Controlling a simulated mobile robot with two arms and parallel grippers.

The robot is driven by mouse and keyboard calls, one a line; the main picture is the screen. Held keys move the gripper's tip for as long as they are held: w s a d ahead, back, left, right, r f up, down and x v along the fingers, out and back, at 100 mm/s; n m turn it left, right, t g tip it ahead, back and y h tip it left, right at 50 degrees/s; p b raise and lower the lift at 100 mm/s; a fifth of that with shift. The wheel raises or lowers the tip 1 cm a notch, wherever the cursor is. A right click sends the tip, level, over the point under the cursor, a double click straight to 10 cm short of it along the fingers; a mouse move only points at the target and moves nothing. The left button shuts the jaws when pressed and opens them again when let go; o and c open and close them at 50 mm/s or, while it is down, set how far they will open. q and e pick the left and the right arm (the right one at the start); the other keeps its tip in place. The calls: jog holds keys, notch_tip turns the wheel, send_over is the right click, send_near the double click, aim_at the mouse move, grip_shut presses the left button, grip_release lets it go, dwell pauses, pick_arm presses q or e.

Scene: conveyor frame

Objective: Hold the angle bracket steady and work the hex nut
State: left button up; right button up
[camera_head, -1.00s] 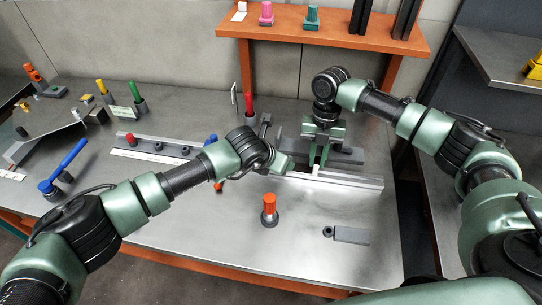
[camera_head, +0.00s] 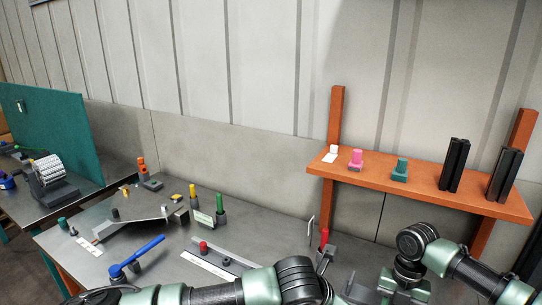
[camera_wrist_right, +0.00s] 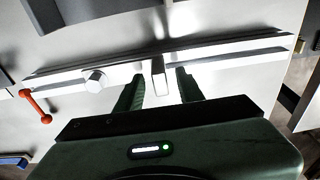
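In the right wrist view, a light metal rail (camera_wrist_right: 225,49) runs across the picture. A small upright metal piece, apparently the angle bracket (camera_wrist_right: 158,79), stands at the rail's near side. A hex nut (camera_wrist_right: 95,80) sits on the rail to its left. My right gripper (camera_wrist_right: 160,74) has its two fingers apart, one on each side of the bracket, with visible gaps.
An orange shelf (camera_head: 430,188) with pink, green and black parts stands behind the bench. A blue-handled tool (camera_head: 137,257), a red-knobbed bar (camera_head: 219,258) and yellow and green handles (camera_head: 220,202) are on the bench's left. A red-orange handle (camera_wrist_right: 36,106) shows left of the rail.

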dwell(0.3)
notch_tip(320, 180, up, 12)
jog(key=w+d, duration=0.1)
jog(key=shift+w, duration=0.25)
jog(key=shift+f, duration=0.1)
